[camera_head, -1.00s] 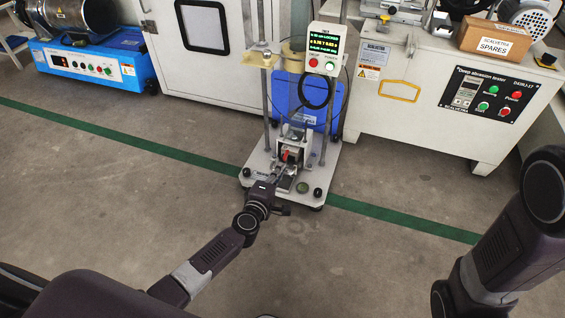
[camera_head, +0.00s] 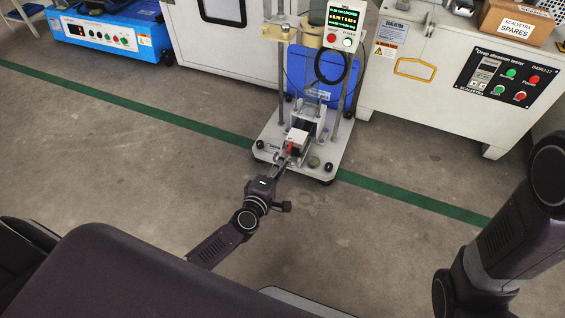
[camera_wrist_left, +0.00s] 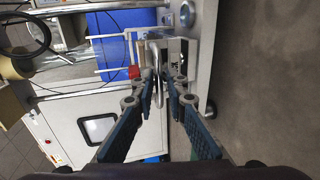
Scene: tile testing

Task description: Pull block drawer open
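The block drawer (camera_head: 299,137) is a small pale block with a red part on its front. It stands out in front of its metal frame on the tester's base plate. In the left wrist view the red part (camera_wrist_left: 134,72) shows beside a silver loop handle (camera_wrist_left: 158,92). My left gripper (camera_head: 284,164) is at the drawer's front; in the left wrist view its two fingers (camera_wrist_left: 165,82) are close together, one on each side of the handle bar. Exact finger contact is hard to make out. My right gripper is out of view; only my right arm shows.
The tester's white base plate (camera_head: 265,147) carries upright posts and a display box (camera_head: 343,26). A dark round knob (camera_head: 328,167) sits at its front corner. White cabinets stand behind. The grey floor (camera_head: 120,165) in front is clear.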

